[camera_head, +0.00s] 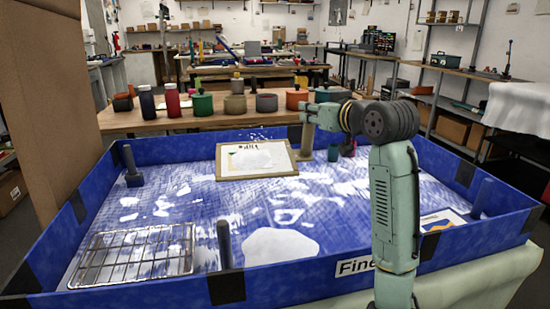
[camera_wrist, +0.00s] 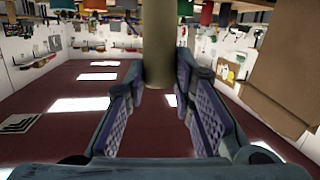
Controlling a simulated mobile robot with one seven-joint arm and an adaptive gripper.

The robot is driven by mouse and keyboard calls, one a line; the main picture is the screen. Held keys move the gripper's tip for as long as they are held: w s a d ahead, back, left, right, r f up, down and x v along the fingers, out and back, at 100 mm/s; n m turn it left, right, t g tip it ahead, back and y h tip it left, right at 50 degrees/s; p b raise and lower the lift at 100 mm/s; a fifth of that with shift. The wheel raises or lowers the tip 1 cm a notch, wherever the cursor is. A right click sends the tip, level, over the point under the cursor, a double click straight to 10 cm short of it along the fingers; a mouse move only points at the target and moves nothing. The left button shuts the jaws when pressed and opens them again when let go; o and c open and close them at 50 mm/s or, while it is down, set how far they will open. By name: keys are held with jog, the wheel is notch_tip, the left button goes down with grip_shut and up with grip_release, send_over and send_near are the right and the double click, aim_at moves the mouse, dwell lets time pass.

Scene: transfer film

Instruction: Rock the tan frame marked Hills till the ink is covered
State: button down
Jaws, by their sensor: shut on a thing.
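The tan frame (camera_head: 218,165) lies at the back middle of the blue tray. It has a pale panel with dark lettering, too small to read surely, and a faint yellow-green mark at its upper left. My gripper (camera_head: 307,122) is beside the frame's right edge, shut on an upright tan post (camera_head: 307,145). In the wrist view an olive-tan cylinder (camera_wrist: 160,45) stands between the padded fingers of my gripper (camera_wrist: 160,100). I cannot tell whether this post is joined to the frame.
The blue tray (camera_head: 300,275) has raised walls and several upright posts, one (camera_head: 225,243) at the front. A wire rack (camera_head: 135,255) lies at left, a white patch (camera_head: 280,246) at front, a printed card (camera_head: 445,219) at right. Pots and bottles stand on the bench (camera_head: 145,123) behind.

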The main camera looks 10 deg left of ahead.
jog(key=p, duration=0.2)
jog(key=shift+r+g+h+p, duration=0.3)
jog(key=shift+r+g+p, duration=0.05)
jog(key=shift+r+g, duration=0.05)
jog(key=shift+p, duration=0.8)
jog(key=g+h+p, duration=0.1)
jog(key=g+p, duration=0.1)
jog(key=p, duration=0.2)
jog(key=shift+f+m+p, duration=0.1)
jog(key=shift+m+p, duration=0.2)
jog(key=shift+p, duration=0.1)
jog(key=shift+f+g+h, duration=0.25)
jog(key=shift+g+h, duration=0.15)
jog(key=shift+g, duration=0.3)
jog(key=shift+f+b, duration=0.15)
jog(key=shift+b, duration=0.25)
